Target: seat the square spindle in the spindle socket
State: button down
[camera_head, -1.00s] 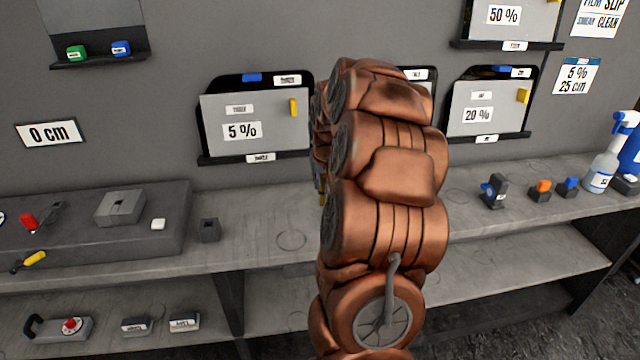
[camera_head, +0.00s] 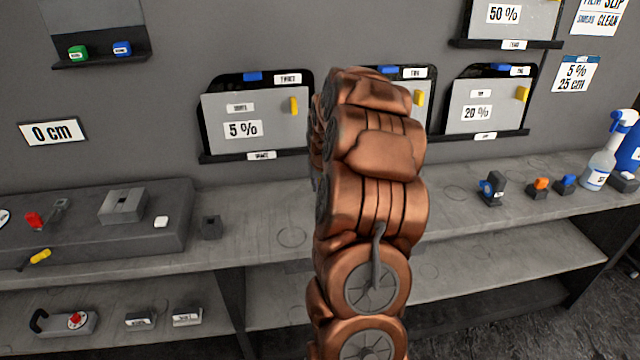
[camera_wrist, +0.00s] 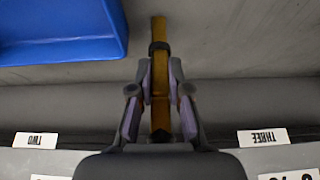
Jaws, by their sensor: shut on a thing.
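In the wrist view my gripper (camera_wrist: 160,88) is shut on a long brass-yellow bar with a dark collar, which looks like the square spindle (camera_wrist: 159,122). Its far end points to the top of the picture, over a grey surface, and no socket shows around it. In the head view my copper-coloured arm hides the gripper and the bar. A small dark block with an opening in its top, possibly the spindle socket (camera_head: 211,228), stands on the bench left of my arm. I cannot tell its distance from the bar.
A blue tray (camera_wrist: 60,30) lies at the upper left of the wrist view. On the bench (camera_head: 265,222), a grey slotted box (camera_head: 123,206) stands at left; a spray bottle (camera_head: 603,163) stands at right. Film panels (camera_head: 243,122) hang on the wall behind. Bare bench lies beside my arm.

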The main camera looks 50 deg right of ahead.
jog(key=shift+f, duration=0.2)
jog(key=c, duration=1.1)
grip_release()
jog(key=shift+s+a+r, duration=0.1)
jog(key=shift+a+r, duration=0.05)
jog(key=shift+r, duration=0.55)
jog(key=b+v, duration=0.3)
jog(key=v, duration=0.8)
